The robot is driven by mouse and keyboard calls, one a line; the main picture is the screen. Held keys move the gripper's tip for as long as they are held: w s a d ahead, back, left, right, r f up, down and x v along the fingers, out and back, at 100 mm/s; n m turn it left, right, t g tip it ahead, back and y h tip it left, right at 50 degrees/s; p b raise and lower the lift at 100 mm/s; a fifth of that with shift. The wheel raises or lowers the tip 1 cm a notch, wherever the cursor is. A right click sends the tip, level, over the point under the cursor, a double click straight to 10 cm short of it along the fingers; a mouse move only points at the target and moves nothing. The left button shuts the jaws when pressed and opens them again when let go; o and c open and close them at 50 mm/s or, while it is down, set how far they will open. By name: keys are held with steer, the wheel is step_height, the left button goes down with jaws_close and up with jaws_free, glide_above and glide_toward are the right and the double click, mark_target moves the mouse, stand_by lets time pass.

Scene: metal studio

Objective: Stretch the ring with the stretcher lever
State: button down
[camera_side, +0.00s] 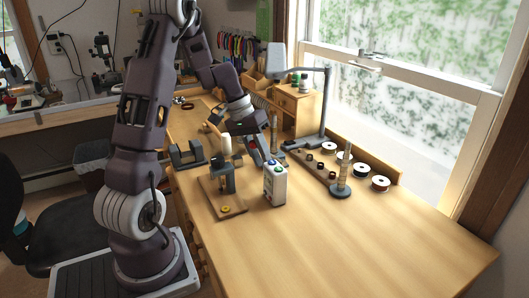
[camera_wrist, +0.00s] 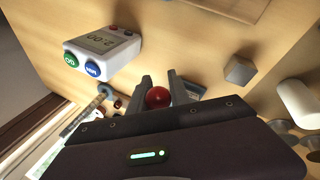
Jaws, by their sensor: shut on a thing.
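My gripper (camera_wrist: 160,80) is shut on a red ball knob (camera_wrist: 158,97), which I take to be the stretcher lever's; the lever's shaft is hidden. In the side view my gripper (camera_side: 259,159) is low over the bench, behind and left of the white display box. The stretcher (camera_side: 274,137), a dark base with an upright tapered post, appears to stand just behind my gripper. Part of a blue-grey base (camera_wrist: 193,88) shows beside the knob in the wrist view. I cannot make out a ring on the post.
A board (camera_side: 207,191) carries a small press and a yellow disc. A stepped mandrel (camera_side: 342,174) and spools stand right. The front right bench is clear.

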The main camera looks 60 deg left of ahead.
steer(key=shift+s+f, duration=0.25)
steer(key=shift+f, duration=0.35)
steer(key=shift+s+f, duration=0.2)
steer(key=shift+f, duration=0.35)
steer(key=shift+w+r, duration=0.1)
stand_by(0.5)
steer(key=c, duration=1.3)
jaws_free()
